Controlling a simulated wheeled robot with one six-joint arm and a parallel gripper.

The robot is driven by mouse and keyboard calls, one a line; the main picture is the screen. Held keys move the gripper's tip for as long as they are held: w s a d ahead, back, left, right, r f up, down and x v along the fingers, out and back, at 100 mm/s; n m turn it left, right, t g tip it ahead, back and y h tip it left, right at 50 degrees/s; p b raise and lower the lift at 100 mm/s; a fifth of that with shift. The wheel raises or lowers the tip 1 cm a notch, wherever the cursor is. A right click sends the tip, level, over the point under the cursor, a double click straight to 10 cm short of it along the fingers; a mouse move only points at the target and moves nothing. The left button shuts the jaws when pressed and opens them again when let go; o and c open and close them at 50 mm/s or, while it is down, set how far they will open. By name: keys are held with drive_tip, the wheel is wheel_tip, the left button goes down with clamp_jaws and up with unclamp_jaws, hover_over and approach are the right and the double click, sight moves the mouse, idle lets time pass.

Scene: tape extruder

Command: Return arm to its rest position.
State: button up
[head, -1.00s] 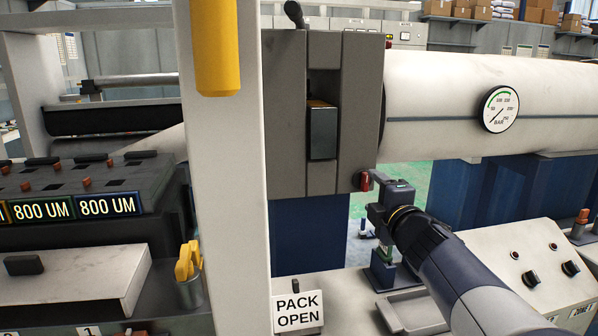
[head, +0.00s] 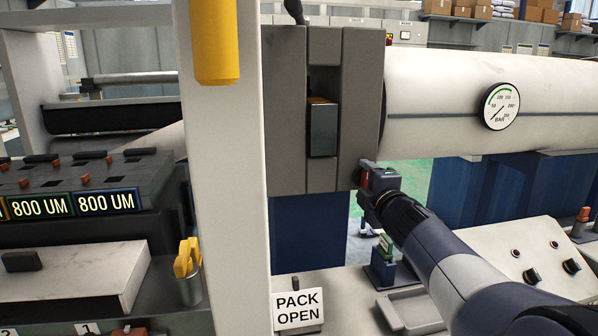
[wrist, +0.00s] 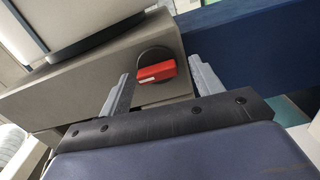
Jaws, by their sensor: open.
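My gripper (head: 366,180) is at the lower right corner of the grey machine block (head: 359,120) in the head view. In the wrist view my gripper (wrist: 158,75) is open, with its two grey fingers on either side of a red handle (wrist: 156,73). The handle sits on a dark round base on the block's face. The fingers look apart from the handle, with a gap on each side. In the head view the handle is mostly hidden by my gripper.
A white barrel (head: 440,90) with a pressure gauge (head: 501,106) runs right above my arm. A sloped control panel (head: 520,260) with knobs stands below right. A white post (head: 228,200) and yellow cylinder (head: 216,45) are to the left. A "PACK OPEN" sign (head: 298,307) is below.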

drive_tip(key=m, duration=0.1)
drive_tip(key=m+p, duration=0.1)
drive_tip(key=shift+s+r+m, duration=0.2)
drive_tip(key=shift+r+m, duration=0.2)
drive_tip(key=m+p, duration=0.4)
drive_tip(key=m, duration=0.2)
drive_tip(key=shift+d+r+p, duration=0.1)
drive_tip(key=shift+p, duration=0.25)
drive_tip(key=m+p, duration=0.3)
drive_tip(key=m, duration=0.1)
drive_tip(key=shift+d, duration=0.1)
drive_tip(key=m+p, duration=0.2)
drive_tip(key=m, duration=0.1)
drive_tip(key=m+p, duration=0.1)
drive_tip(key=p, duration=0.1)
drive_tip(key=shift+s+d+f+m, duration=0.2)
drive_tip(key=shift+s+m, duration=0.1)
drive_tip(key=shift+m, duration=0.1)
